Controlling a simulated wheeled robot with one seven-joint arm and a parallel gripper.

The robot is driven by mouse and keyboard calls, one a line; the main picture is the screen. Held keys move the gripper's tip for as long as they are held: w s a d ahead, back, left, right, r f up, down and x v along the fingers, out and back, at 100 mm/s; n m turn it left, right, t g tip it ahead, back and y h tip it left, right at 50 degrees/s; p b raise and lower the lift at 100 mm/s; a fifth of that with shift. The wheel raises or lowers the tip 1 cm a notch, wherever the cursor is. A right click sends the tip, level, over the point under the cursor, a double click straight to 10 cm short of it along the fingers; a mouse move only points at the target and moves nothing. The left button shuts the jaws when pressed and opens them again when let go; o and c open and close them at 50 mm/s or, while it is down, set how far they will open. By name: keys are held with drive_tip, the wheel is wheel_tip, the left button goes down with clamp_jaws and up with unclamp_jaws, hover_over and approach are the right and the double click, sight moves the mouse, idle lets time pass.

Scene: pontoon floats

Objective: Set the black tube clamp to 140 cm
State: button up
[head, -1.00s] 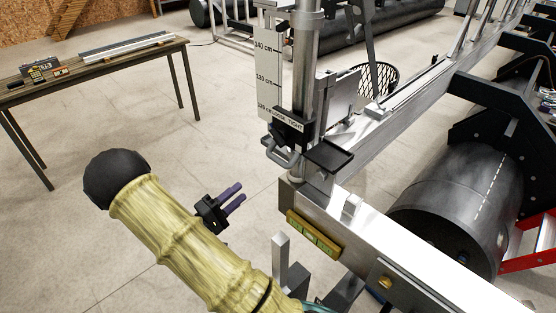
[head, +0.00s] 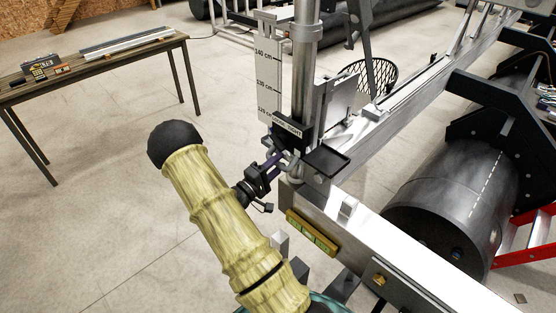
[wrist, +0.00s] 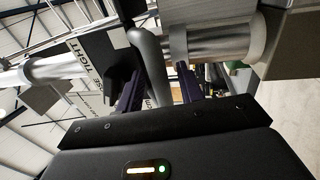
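The black tube clamp (head: 288,128) sits around the upright silver tube (head: 304,70), beside the lowest visible mark, 120 cm, of the white scale (head: 268,80). The 140 cm mark is near the scale's top. The clamp bears the word "TIGHT", also readable in the wrist view (wrist: 95,58). My gripper (head: 275,160) is just below the clamp, at its grey lever, which it mostly hides in the head view. In the wrist view my purple fingers (wrist: 160,88) stand apart, with the lever (wrist: 150,62) between them, nearer the left finger. I cannot tell whether they touch it.
A small black tray (head: 327,160) juts out right of the clamp. A metal beam (head: 385,235) with a yellow spirit level (head: 312,232) lies below. A black float (head: 450,205) is at the right. A table (head: 100,60) stands far left; the floor between is clear.

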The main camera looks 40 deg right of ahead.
drive_tip(key=shift+d, duration=0.3)
clamp_jaws()
drive_tip(key=shift+w+r, duration=0.1)
drive_tip(key=shift+r, duration=0.1)
